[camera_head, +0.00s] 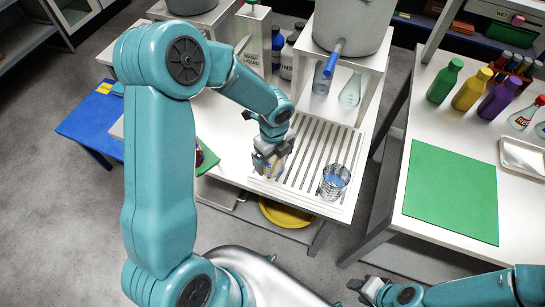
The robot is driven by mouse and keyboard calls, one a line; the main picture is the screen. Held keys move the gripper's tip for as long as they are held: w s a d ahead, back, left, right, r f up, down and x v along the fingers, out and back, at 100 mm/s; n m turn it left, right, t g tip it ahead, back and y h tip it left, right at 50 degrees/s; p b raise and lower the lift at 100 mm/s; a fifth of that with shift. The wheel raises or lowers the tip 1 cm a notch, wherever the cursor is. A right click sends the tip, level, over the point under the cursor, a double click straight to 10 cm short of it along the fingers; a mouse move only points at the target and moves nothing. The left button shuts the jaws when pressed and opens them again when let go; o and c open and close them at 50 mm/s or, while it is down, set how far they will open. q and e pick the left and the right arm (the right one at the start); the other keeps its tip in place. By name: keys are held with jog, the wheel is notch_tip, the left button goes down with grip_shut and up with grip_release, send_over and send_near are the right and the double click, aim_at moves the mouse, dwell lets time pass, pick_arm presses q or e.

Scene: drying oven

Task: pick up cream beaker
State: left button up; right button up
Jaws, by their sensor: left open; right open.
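My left gripper (267,172) is over the left part of the slatted draining board (318,151), pointing down with its jaws open. A small cream-coloured thing (274,166), likely the cream beaker, shows at the fingers. It is mostly hidden by them, and I cannot tell whether they touch it. A clear glass beaker with blue in it (334,181) stands to the right on the same board. My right gripper (362,289) is open and empty at the bottom of the view, away from the board.
A white stand with a grey tank and blue tap (334,58) rises behind the board; a flask (350,91) stands under it. The right table holds a green mat (451,190) and several bottles (472,89). A yellow basin (285,213) sits below the board.

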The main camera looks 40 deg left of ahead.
pick_arm(q)
jog(key=shift+f, duration=0.25)
jog(key=c, duration=1.1)
jog(key=shift+r, duration=0.15)
